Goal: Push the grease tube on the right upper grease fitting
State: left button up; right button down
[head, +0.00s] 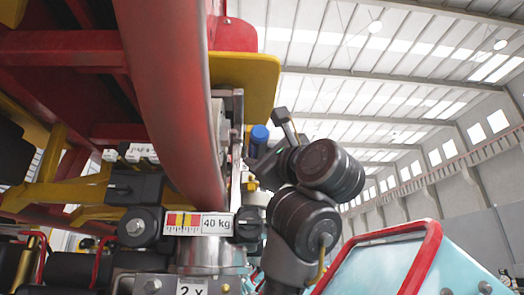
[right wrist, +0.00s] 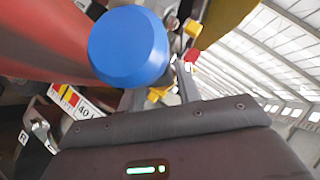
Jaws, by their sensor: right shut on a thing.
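The grease tube shows as a blue cylinder (head: 259,135) beside the metal bracket of the coaster train in the head view. In the right wrist view its round blue end (right wrist: 128,46) faces the camera and hides what lies behind it. My right gripper (head: 262,158) is shut on the tube, close to the bracket. Small yellow parts (right wrist: 193,28) show near the tube in the right wrist view. I cannot tell which of them is the right upper grease fitting, or whether the tube touches it. My left gripper is not in view.
A thick red curved rail (head: 172,85) runs down just left of the gripper. A yellow plate (head: 250,75) hangs above it. A plate marked "40 kg" (head: 198,223) sits below left. A light blue, red-edged body (head: 400,265) stands at lower right. The upper right is open.

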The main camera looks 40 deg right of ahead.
jog(key=w, duration=0.1)
jog(key=w+d, duration=0.1)
jog(key=w, duration=0.1)
jog(key=shift+w+f, duration=0.15)
jog(key=shift+w, duration=0.15)
jog(key=shift+d, duration=0.2)
jog(key=shift+s+d, duration=0.15)
jog(key=shift+d, duration=0.1)
jog(key=shift+w+a, duration=0.1)
jog(key=shift+w, duration=0.2)
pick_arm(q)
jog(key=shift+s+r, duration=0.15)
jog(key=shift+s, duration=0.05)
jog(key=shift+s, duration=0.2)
pick_arm(e)
jog(key=shift+s, duration=0.25)
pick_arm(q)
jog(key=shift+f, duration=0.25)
pick_arm(e)
jog(key=shift+d, duration=0.2)
jog(key=shift+w+d, duration=0.25)
jog(key=shift+w, duration=0.2)
